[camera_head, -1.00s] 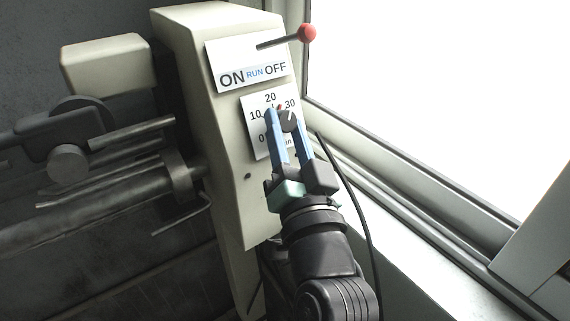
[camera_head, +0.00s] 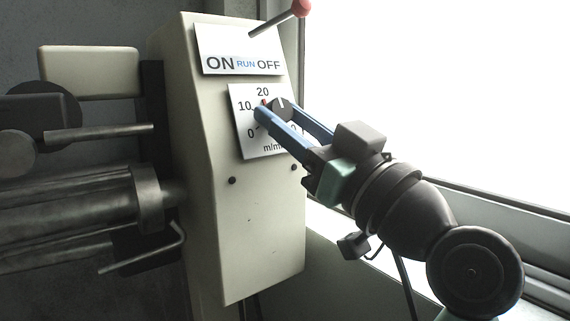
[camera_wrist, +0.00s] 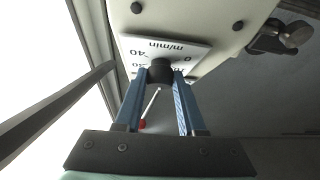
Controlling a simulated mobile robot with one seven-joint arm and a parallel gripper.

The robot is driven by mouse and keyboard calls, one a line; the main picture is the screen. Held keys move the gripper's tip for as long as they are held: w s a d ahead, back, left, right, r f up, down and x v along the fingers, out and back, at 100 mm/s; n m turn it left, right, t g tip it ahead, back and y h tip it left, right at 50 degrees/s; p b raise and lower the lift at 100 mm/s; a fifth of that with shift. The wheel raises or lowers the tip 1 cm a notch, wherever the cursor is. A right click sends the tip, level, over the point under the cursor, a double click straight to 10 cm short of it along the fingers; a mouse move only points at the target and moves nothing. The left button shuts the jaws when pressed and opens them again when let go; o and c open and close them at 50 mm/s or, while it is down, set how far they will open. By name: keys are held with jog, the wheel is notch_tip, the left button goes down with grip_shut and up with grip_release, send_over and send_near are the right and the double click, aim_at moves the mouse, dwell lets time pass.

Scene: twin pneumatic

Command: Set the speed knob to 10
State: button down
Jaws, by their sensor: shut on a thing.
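The speed knob (camera_head: 281,110) is a dark round knob with a white line on a white dial plate (camera_head: 247,146), marked 0, 10, 20 and m/min. Its white line points roughly straight up, to the right of the 20. The dial's right-hand numbers are mostly hidden by my gripper. My gripper (camera_head: 271,109) reaches in from the lower right, with its blue fingers shut on the knob. In the wrist view, the knob (camera_wrist: 160,73) sits between the two fingertips, and the dial plate (camera_wrist: 190,52) appears upside down behind it.
Above the dial is an ON RUN OFF plate (camera_head: 240,40) with a red-tipped lever (camera_head: 275,20) sticking out. Both are on a beige housing (camera_head: 259,220). Grey rods and a cylinder (camera_head: 75,210) lie left. A bright window and its frame (camera_head: 500,220) are on the right.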

jog(key=n+g+y+b, duration=0.1)
jog(key=n+g+b, duration=0.1)
jog(key=n, duration=0.1)
jog(key=shift+w+d+f+y, duration=0.1)
jog(key=shift+f+y, duration=0.1)
jog(key=shift+y, duration=0.2)
jog(key=n+g, duration=0.1)
jog(key=n+g+y, duration=0.1)
jog(key=n, duration=0.1)
jog(key=n+g+b, duration=0.1)
jog(key=shift+w+d+r+n+y, duration=0.1)
jog(key=shift+r+n+y, duration=0.2)
jog(key=shift+n+y, duration=0.1)
jog(key=n+g, duration=0.1)
jog(key=n+g+p, duration=0.1)
jog(key=n, duration=0.1)
jog(key=n+g+p, duration=0.1)
jog(key=shift+w+d+r+n+g+y, duration=0.1)
jog(key=shift+r+n+g+y, duration=0.2)
jog(key=shift+n+y, duration=0.1)
jog(key=shift+w+n+g+p, duration=0.1)
jog(key=shift+n+g+p, duration=0.9)
jog(key=shift+n, duration=0.4)
jog(key=shift+f, duration=0.15)
jog(key=c, duration=0.5)
grip_release()
